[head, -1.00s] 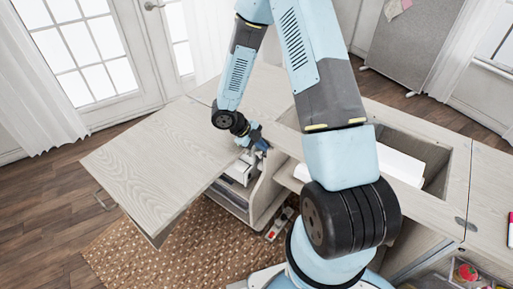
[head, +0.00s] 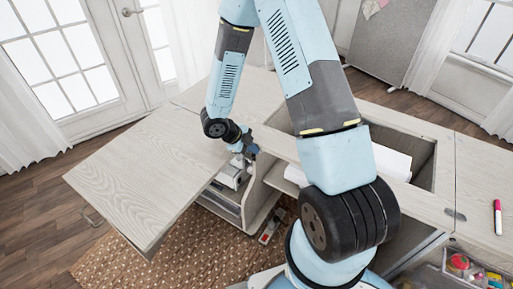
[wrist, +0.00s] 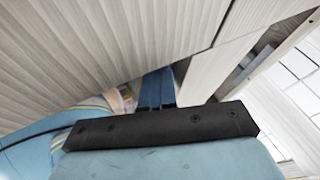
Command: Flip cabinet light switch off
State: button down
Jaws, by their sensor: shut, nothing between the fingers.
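The sewing cabinet (head: 140,180) fills the middle of the head view, with its pale wood leaf spread to the left. My gripper (head: 249,149) points down at the cabinet's inner edge, above the open shelf compartment. In the wrist view its blue fingers (wrist: 156,88) are together and empty, close under a wood panel (wrist: 110,40). I cannot make out the light switch in either view. It may be hidden behind the panel or my arm.
An open well (head: 425,165) with a white object is right of my arm. A pink marker (head: 497,217) lies on the right top. Shelves with a white item (head: 232,178) stand below my gripper. A red and white object (head: 268,235) is near the woven rug (head: 165,262).

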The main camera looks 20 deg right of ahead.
jog(key=shift+d, duration=0.6)
jog(key=shift+s, duration=0.1)
jog(key=s+a+r, duration=0.2)
jog(key=a+r, duration=0.6)
jog(key=a, duration=0.2)
jog(key=shift+s, duration=0.4)
